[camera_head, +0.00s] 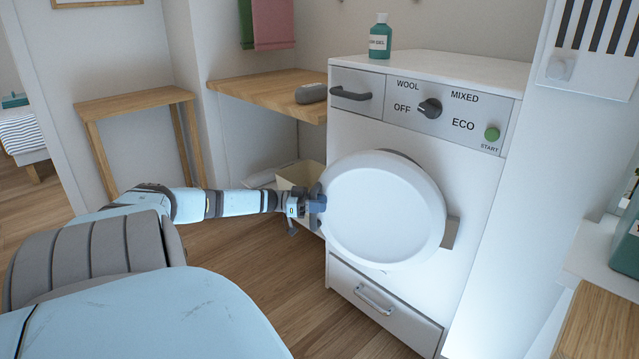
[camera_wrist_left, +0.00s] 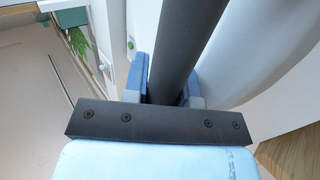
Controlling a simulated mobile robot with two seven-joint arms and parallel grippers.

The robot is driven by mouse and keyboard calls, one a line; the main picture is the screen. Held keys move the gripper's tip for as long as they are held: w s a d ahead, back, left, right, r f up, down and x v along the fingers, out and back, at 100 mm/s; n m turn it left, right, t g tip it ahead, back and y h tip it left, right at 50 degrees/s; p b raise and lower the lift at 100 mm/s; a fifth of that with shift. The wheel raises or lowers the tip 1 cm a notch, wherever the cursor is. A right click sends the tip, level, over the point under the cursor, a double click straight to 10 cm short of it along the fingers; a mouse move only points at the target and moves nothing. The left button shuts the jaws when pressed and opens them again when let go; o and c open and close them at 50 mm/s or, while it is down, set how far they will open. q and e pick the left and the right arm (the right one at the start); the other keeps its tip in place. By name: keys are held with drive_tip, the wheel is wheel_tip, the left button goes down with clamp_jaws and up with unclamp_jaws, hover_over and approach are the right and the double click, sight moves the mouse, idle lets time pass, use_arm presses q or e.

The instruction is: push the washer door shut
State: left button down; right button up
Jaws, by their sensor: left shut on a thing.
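The washer (camera_head: 470,90) is a white box with a control panel on its front. Its round white door (camera_head: 382,208) stands ajar, with a dark gap behind its upper edge and a grey hinge piece (camera_head: 450,233) at its right. My left gripper (camera_head: 317,198) is at the door's left edge. In the left wrist view the blue fingers are shut around a dark grey bar (camera_wrist_left: 185,40), which looks like the door handle. The white door (camera_wrist_left: 255,50) curves beside the bar there. The washer opening is hidden behind the door. My right gripper is not in view.
A green bottle (camera_head: 380,37) stands on the washer top. A wooden shelf (camera_head: 265,92) with a grey object (camera_head: 311,93) is left of the washer. The floor left of the washer is clear.

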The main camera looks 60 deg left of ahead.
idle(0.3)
use_arm(q)
drive_tip(key=c, duration=1.2)
unclamp_jaws()
drive_tip(key=p+v, duration=0.3)
drive_tip(key=v, duration=1.1)
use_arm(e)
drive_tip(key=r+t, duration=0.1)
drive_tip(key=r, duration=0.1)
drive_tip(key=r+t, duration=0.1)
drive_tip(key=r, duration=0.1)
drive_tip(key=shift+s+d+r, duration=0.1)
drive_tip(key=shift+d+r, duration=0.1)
